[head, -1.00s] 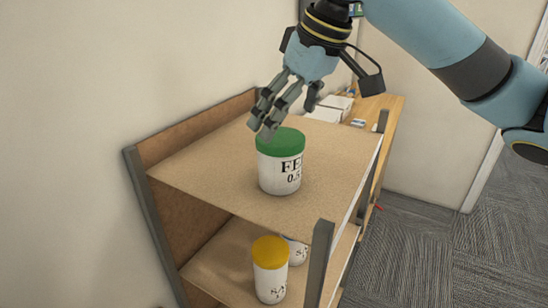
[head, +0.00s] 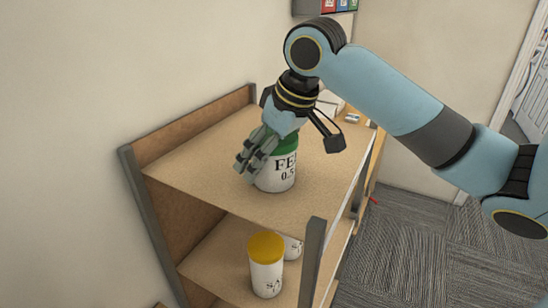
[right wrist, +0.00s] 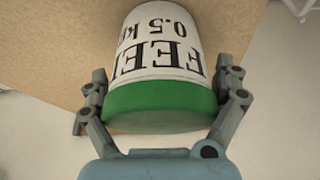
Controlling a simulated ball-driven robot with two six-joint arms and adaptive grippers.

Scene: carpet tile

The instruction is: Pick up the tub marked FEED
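The tub marked FEED (head: 277,178) is white with black lettering and a green lid, and stands upright on the top shelf board. My right gripper (head: 262,155) is above and around it, with fingers coming down over its left side in the head view. In the right wrist view, the tub (right wrist: 162,45) sits between the fingers of the right gripper (right wrist: 165,90), which flank the green lid on both sides. The fingers look spread and very close to the lid; firm contact does not show. My left gripper is not in view.
The shelf unit's top board (head: 205,160) is otherwise largely clear. A yellow-lidded tub (head: 266,270) and another partly hidden tub (head: 293,247) stand on the shelf below. Dark corner posts (head: 312,262) rise above the top board. A wall is behind.

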